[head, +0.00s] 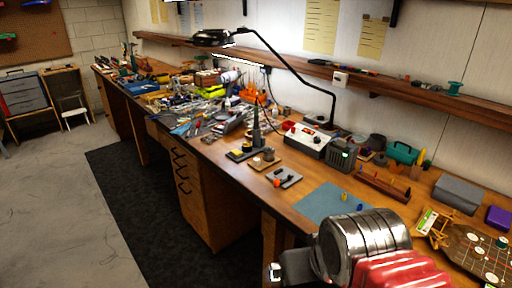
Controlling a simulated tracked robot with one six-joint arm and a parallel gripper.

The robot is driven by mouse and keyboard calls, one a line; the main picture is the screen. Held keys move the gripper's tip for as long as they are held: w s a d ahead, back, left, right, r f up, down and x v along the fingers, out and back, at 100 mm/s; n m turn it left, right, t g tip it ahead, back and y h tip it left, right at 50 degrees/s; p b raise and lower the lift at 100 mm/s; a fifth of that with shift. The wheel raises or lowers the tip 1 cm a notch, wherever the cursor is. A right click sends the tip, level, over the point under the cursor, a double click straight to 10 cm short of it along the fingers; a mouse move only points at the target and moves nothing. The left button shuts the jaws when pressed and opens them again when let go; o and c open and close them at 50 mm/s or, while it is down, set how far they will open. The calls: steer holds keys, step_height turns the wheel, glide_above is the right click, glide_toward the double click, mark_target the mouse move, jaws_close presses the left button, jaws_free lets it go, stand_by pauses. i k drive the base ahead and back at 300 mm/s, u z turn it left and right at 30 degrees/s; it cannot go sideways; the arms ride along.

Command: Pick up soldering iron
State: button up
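A dark, slender upright tool that looks like the soldering iron (257,125) stands in a small holder on the workbench, left of the middle. A grey soldering station (308,141) with a red switch and a dial sits just right of it. A small tray (241,153) with a yellow pad lies at the foot of the holder. My arm shows at the bottom right, a silver cylinder above a red part, with a dark piece to its left. It is apart from the iron, nearer the camera. I cannot make out fingertips or anything held.
The wooden workbench (300,195) runs along the wall; its left part is crowded with tools. A blue-grey mat (331,204) lies right of the iron. A black lamp (290,70) arches above the station. A shelf (300,66) runs above. Dark floor matting (150,225) is clear.

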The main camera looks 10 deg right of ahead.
mark_target(256, 120)
steer(key=k, duration=1.35)
steer(key=u, duration=0.5)
steer(key=i, duration=1.15)
steer(key=u, duration=0.75)
steer(key=i, duration=1.4)
